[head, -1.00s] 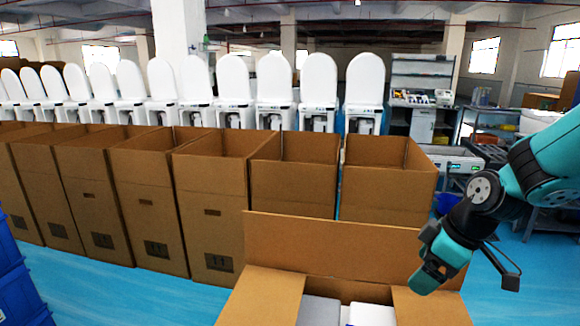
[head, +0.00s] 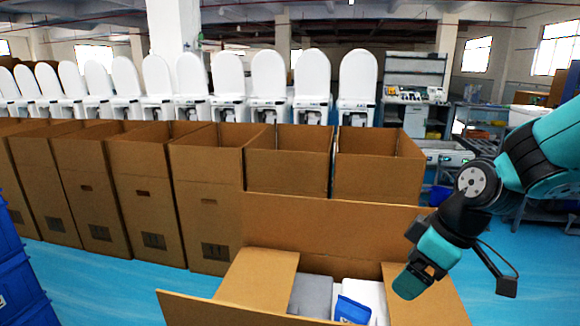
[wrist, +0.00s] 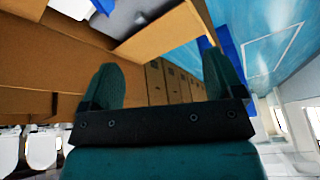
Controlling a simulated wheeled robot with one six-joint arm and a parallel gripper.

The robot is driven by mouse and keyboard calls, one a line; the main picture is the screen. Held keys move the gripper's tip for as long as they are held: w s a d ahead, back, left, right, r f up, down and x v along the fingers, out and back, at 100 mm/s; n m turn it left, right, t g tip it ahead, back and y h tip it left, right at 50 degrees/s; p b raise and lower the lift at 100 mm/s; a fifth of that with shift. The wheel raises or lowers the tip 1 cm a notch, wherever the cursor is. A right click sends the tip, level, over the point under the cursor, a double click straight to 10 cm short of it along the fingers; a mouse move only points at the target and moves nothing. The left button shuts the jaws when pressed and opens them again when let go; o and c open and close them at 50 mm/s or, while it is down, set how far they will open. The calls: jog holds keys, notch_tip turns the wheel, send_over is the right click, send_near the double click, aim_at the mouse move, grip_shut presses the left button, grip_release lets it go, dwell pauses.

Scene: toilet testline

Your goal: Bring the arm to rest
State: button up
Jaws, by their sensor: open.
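My arm (head: 475,182) comes in from the right edge in the head view and bends downward at a dark joint. My gripper (head: 412,280) hangs at its end, above the right side of the open cardboard box (head: 340,218). In the wrist view, the two teal fingers of my gripper (wrist: 163,80) stand wide apart with nothing between them. Whether the gripper touches the box flap cannot be told.
The near box holds grey and white pieces and a blue packet (head: 352,310). A row of open cardboard boxes (head: 140,190) stands behind it, with white toilets (head: 270,80) beyond. Blue crates (head: 22,280) are at the left edge. Blue floor shows between.

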jog(key=s+a+f+m+g+b, duration=0.1)
jog(key=s+a+f+m+b, duration=0.15)
jog(key=s+f+b, duration=0.5)
jog(key=s+a+f+m+g+b, duration=0.1)
jog(key=s+a+f+b, duration=0.25)
jog(key=s+b, duration=0.65)
notch_tip(320, 180, up, 13)
jog(key=p, duration=1.4)
jog(key=shift+s+d, duration=0.2)
